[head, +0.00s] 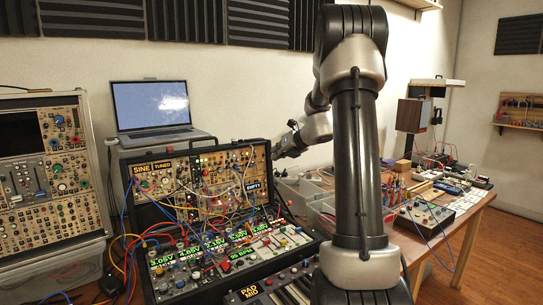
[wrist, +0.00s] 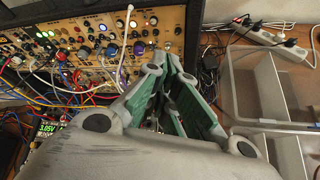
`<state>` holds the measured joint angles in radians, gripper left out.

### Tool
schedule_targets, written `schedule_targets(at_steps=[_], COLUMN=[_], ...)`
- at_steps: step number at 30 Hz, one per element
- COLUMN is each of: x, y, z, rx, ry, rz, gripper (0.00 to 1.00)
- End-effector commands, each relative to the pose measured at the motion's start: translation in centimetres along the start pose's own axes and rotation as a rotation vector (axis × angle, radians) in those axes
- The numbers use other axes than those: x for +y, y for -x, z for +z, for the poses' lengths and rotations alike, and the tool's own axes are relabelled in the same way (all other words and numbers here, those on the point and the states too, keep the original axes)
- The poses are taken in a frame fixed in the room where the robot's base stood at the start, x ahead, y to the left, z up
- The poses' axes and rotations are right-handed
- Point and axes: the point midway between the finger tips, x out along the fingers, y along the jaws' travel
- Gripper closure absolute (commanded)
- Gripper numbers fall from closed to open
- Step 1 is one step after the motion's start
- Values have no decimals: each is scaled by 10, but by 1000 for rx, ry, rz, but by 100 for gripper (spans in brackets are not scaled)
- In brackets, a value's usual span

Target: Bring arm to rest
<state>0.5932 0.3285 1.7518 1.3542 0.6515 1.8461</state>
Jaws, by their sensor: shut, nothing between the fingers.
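My arm stands tall in the middle of the head view, its upper link bent over at the top. Its wrist reaches down and back to the left, beside the right edge of the open synth case; my gripper's fingertips cannot be made out there. In the wrist view my gripper (wrist: 166,62) is shut and empty, its green-padded fingers pointing away from the camera. The fingers appear in front of the right end of the case's panel and the desk beside it. Whether they touch anything cannot be told. The synth case (head: 123,185) holds modules and many coloured patch cables.
A laptop (head: 152,105) stands behind the case, and another synth panel (head: 50,150) stands at left. A keyboard (head: 285,291) lies in front. Clear bins (wrist: 290,75) and a power strip (wrist: 262,36) lie right of the gripper. A wooden bench (head: 470,222) with electronics extends right.

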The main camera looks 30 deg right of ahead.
Motion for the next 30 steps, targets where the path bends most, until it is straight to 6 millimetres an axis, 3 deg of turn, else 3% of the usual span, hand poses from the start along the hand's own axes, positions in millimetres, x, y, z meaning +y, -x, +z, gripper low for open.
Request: schedule_targets(at_steps=[8,12,14,17,20,23,27,30], x=[0,2,1,-2,10,37,74,91], y=[0,0,3,15,49,95,172,225], z=[0,-4,-19,-70,-114,-156,-207,-235], rx=[0,15,59,186,299,393,475,507], ry=[18,214,383,721,1108,1541,2135,2490], rz=[0,15,33,105,228,415,742,971], gripper=[100,100,100,100,100,100,100,100])
